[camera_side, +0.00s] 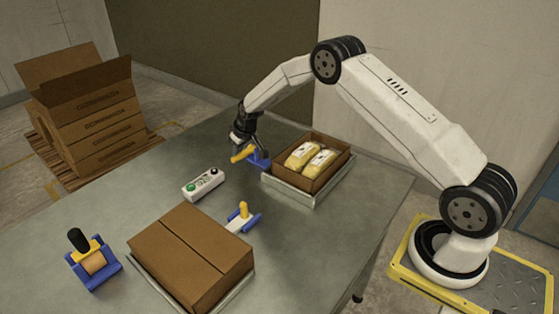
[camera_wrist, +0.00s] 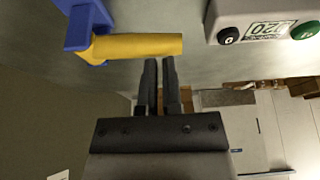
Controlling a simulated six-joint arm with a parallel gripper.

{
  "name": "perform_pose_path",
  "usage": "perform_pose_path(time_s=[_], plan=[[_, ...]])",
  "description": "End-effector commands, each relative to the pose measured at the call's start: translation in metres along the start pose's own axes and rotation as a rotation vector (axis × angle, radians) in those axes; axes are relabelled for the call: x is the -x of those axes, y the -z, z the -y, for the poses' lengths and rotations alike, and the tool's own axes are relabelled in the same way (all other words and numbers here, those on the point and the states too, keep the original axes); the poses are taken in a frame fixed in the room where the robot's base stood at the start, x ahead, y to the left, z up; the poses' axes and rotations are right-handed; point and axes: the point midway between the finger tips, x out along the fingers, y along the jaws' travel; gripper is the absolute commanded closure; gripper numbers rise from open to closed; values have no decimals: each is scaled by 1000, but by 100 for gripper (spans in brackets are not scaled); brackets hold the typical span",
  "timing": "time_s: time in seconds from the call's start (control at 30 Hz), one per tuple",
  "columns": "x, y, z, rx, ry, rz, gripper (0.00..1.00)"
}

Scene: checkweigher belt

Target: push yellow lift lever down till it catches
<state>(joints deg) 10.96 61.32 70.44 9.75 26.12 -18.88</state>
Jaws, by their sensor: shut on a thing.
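The yellow lift lever (camera_side: 240,156) sticks out to the left of its blue bracket (camera_side: 259,160), beside the metal tray with the open box. It lies nearly level. In the wrist view the lever (camera_wrist: 138,46) runs across the top, out from the blue bracket (camera_wrist: 88,22). My gripper (camera_side: 247,147) is directly at the lever. Its two narrow fingers (camera_wrist: 160,62) are close together, with their tips at the lever's edge. The grip on the lever is hard to make out in the picture.
An open carton (camera_side: 336,173) with yellow packs sits on the metal tray (camera_side: 293,192). A closed carton (camera_side: 190,256), a second yellow lever (camera_side: 243,210), a tape dispenser (camera_side: 93,262) and a button box (camera_side: 203,184) share the table. Bare table lies between lever and button box.

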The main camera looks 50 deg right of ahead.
Motion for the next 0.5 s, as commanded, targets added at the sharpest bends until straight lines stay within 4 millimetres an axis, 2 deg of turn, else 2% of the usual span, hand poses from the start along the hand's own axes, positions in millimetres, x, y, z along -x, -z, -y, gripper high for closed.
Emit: perform_pose_path(time_s=[0.5], plan=[[-14,-7,-1,-1,-1,1,100]])
